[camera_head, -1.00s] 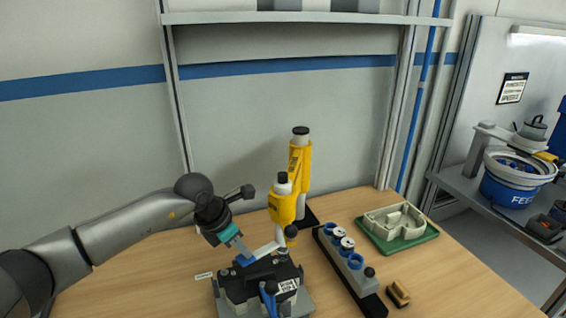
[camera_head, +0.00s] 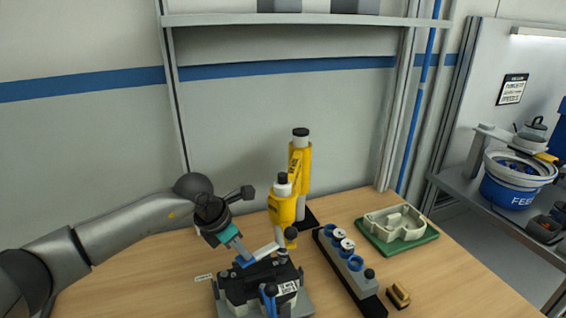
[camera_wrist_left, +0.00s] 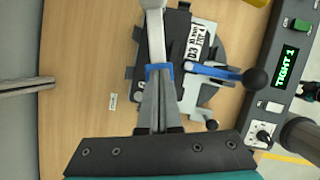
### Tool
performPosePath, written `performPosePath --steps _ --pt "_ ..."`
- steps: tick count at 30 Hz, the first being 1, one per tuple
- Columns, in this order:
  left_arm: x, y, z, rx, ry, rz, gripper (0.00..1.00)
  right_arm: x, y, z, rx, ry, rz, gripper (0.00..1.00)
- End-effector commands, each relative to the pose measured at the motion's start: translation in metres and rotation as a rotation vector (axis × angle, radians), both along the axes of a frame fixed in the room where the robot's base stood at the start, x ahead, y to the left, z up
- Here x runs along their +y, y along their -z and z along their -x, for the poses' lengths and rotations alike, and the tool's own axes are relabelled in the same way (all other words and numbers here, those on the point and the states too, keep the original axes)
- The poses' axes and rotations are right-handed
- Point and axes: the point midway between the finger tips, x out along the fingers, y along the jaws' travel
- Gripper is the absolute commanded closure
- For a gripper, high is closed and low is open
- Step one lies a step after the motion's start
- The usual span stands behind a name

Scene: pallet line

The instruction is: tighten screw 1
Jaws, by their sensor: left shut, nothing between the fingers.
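My left gripper (camera_head: 245,260) is shut and empty, low over the left rear of a black part in a grey fixture (camera_head: 262,283). In the left wrist view, its blue-tipped fingers (camera_wrist_left: 160,73) are close together over the black part (camera_wrist_left: 178,50), by a pale grey bar (camera_wrist_left: 155,30). I cannot tell whether they touch it. A yellow driver (camera_head: 283,206) stands just behind the fixture. A blue lever (camera_wrist_left: 212,71) with a black ball knob crosses the part's right side. A display (camera_wrist_left: 286,66) reads "TIGHT 1". I cannot make out screw 1. My right gripper is out of view.
Another yellow tool (camera_head: 301,165) stands behind. The table's left part is mostly clear.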

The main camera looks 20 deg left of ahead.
Motion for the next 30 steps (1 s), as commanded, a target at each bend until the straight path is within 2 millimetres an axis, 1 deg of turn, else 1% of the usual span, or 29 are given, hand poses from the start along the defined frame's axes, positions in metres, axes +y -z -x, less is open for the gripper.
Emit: performPosePath --steps 1,6,30 --pt "0.001 -0.006 0.001 0.002 0.0 -0.001 1.0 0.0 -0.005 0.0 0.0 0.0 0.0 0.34" --pt "0.001 -0.019 -0.001 -0.003 -0.001 0.0 1.0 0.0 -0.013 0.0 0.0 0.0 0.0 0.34" --pt "0.001 -0.078 -0.003 -0.011 -0.002 0.001 1.0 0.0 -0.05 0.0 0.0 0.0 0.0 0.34"
